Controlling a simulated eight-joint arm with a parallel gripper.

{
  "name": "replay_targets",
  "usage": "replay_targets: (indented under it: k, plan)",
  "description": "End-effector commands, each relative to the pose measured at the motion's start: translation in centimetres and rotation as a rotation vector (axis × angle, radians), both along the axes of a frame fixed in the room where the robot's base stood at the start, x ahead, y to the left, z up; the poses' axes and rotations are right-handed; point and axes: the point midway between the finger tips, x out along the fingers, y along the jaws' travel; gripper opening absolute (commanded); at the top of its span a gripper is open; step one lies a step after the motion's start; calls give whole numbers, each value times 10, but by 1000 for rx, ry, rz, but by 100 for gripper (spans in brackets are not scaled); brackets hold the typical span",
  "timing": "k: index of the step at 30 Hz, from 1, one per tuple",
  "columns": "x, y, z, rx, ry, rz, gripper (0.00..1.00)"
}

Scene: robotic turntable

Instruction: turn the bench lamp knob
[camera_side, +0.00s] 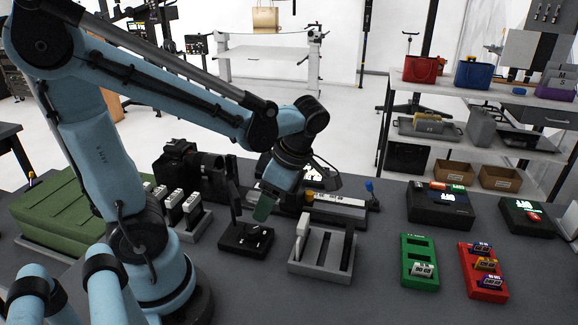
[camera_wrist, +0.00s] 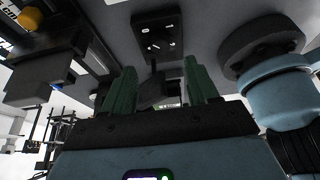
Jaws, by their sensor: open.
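A black square base with white marks (camera_side: 246,240) stands on the bench in the side view, and a dark upright post rises from its back left. I take it for the bench lamp. The base (camera_wrist: 157,34) also shows at the top middle of the wrist view, with a small dark knob-like part among the marks. In the wrist view my green fingers (camera_wrist: 160,84) stand apart. A dark grey piece shows between them; I cannot tell whether it touches them.
A grey slotted rack (camera_side: 318,276) stands just right of the base. A black camera (camera_side: 180,166) and a grey holder with white-topped modules (camera_side: 191,218) are to the left. Green (camera_side: 419,240) and red (camera_side: 468,252) trays lie further right. Bare bench lies in front.

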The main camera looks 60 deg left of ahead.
Motion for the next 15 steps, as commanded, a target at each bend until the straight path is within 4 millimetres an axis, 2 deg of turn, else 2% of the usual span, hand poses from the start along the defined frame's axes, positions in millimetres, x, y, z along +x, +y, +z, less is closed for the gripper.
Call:
replay_targets:
  k: [15]
  plan:
    - [-17, 17, -57, 1, -1, 0, 59]
